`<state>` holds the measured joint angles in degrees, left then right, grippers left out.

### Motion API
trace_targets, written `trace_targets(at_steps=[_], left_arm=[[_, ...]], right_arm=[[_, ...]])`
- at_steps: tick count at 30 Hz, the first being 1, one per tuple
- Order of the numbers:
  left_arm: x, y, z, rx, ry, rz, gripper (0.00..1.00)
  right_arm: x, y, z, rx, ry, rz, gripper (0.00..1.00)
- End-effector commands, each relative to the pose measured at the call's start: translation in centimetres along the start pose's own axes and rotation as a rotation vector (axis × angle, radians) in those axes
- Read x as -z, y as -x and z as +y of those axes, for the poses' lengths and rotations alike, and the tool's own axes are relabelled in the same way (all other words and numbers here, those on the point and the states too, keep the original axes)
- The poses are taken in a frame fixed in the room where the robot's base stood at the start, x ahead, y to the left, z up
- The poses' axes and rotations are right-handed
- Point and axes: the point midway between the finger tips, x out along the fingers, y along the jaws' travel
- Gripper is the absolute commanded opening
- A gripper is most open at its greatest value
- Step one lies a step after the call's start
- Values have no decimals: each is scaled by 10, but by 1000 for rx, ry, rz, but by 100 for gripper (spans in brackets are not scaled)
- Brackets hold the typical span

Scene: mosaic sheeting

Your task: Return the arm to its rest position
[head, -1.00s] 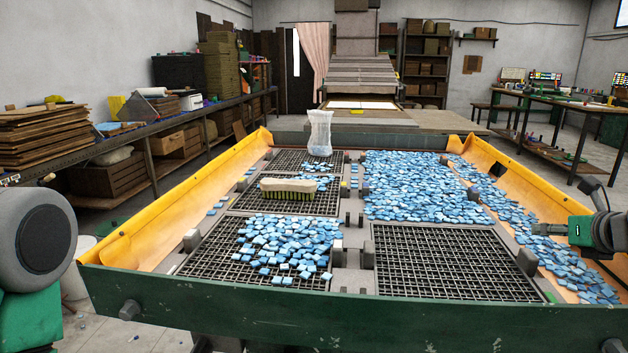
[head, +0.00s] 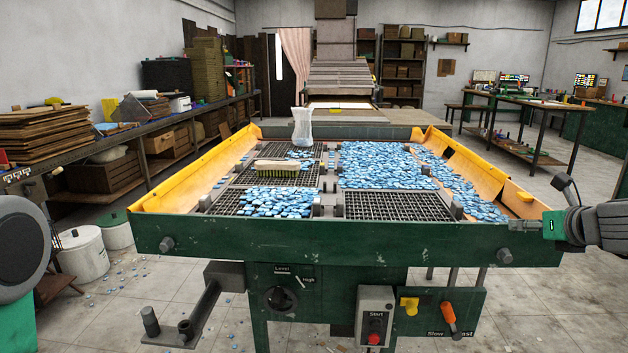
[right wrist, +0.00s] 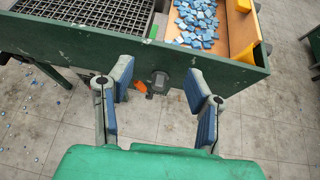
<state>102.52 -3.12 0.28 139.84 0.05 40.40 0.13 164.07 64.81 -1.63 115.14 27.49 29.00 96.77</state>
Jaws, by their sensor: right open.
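My right gripper (head: 526,227) is at the right of the head view, beside the front right corner of the green sorting table (head: 350,245). In the right wrist view, the right gripper (right wrist: 157,78) is open. Its two blue-padded fingers are wide apart with nothing between them, and the table's green edge (right wrist: 150,55) and the floor lie beyond. At the left edge of the head view, a round grey joint and green link of my left arm (head: 20,245) show. The left gripper is out of view.
Blue tiles (head: 385,167) lie on the table's grids and along its yellow side (head: 485,170). A control box (head: 375,315) and crank (head: 190,322) project in front. White bins (head: 82,255) stand at left.

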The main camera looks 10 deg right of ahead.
Motion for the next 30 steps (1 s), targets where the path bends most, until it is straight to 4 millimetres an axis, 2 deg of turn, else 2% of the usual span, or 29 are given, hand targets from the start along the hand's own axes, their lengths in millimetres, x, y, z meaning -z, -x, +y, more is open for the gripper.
trace_targets(at_steps=[2,11,16,20,23,26,30], left_arm=[[0,0,0,0,0,0,52],[0,0,0,0,0,1,52],[0,0,0,0,0,0,52],[0,0,0,0,0,0,52],[0,0,0,0,0,0,52],[0,0,0,0,0,0,52],[0,0,0,0,0,0,52]], right_arm=[[0,0,1,0,1,0,46],[40,-7,22,-3,368,94,46],[75,-8,42,-33,665,166,46],[115,-8,64,-90,964,237,46],[159,-6,86,-176,1261,300,46],[223,6,113,-337,1643,362,46],[320,40,146,-670,2170,371,46]])
